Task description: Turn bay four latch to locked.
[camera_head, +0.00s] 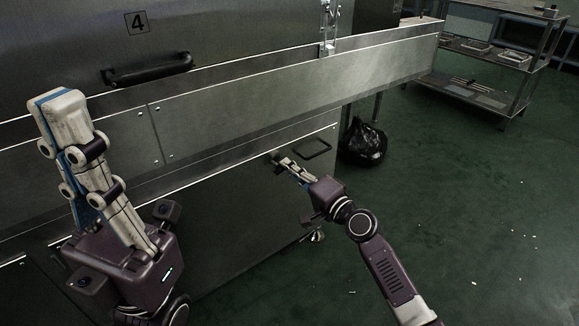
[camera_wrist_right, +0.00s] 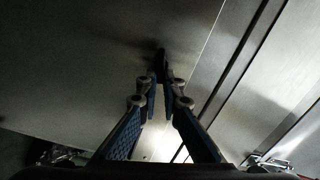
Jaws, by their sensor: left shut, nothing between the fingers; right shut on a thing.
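The bay marked with a number 4 label (camera_head: 137,21) is at the upper left in the head view. A small dark latch (camera_head: 275,157) sits on the lower metal panel, below the long ledge. My right gripper (camera_head: 281,162) is shut on it; the fingers cover much of it. In the right wrist view the dark latch (camera_wrist_right: 160,62) stands between the fingertips, against the grey panel. Whether it is at locked cannot be told. My left gripper (camera_head: 60,100) is shut and empty, pointing up at the left, in front of the machine.
A black bar handle (camera_head: 148,69) is on the bay four panel. A steel ledge (camera_head: 250,90) juts out above my right gripper. A dark rectangular outline (camera_head: 317,149) is right of the latch. A black bag (camera_head: 363,143) stands on the green floor, open at right towards a metal shelf (camera_head: 490,75).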

